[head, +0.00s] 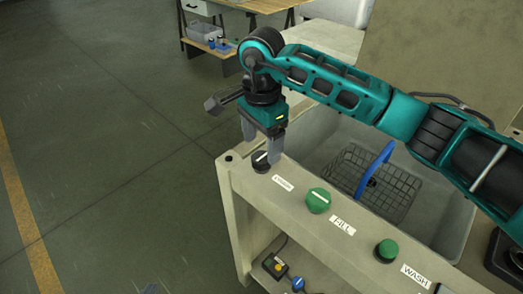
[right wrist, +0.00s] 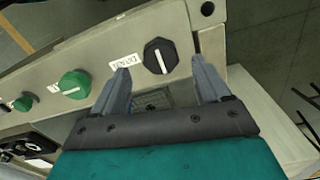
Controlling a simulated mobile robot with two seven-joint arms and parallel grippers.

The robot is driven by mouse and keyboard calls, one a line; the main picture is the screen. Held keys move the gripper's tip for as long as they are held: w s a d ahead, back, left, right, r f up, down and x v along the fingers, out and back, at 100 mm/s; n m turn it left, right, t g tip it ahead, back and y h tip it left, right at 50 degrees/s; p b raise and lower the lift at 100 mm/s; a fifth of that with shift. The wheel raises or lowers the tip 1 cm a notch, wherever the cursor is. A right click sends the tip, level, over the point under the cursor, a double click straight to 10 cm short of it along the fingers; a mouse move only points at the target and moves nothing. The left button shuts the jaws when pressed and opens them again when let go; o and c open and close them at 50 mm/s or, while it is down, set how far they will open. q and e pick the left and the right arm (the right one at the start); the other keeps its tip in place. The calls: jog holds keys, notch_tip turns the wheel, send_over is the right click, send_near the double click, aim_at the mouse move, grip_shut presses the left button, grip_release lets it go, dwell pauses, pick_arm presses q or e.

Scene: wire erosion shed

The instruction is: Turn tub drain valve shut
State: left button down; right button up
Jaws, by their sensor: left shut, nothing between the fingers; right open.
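The drain valve is a dark ribbed knob (head: 262,161) with a white pointer line, at the near left end of the beige panel top. In the right wrist view the knob (right wrist: 160,56) shows between the fingertips, its line nearly upright in the picture, beside a white label (right wrist: 126,62) that seems to read DRAIN. My right gripper (head: 260,148) points down over the knob, open, one finger on each side; it also shows in the right wrist view (right wrist: 158,66). Whether the fingers touch the knob I cannot tell. My left gripper is not in view.
A green FILL knob (head: 318,200) and a green WASH knob (head: 386,250) stand along the same panel. Behind it is the grey tub (head: 318,130) with a wire basket (head: 400,196) and blue handle (head: 376,168). Open floor lies to the left.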

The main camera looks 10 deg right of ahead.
aim_at(262, 157)
notch_tip(262, 157, down, 3)
jog(key=shift+f, duration=0.15)
pick_arm(q)
jog(key=shift+w+r, duration=0.25)
jog(key=shift+w, duration=0.15)
pick_arm(e)
jog(key=shift+f, duration=0.25)
jog(key=shift+c, duration=0.4)
jog(key=c, duration=1)
pick_arm(q)
jog(key=shift+s+f, duration=0.1)
jog(key=shift+s, duration=0.15)
pick_arm(e)
jog(key=shift+o, duration=0.2)
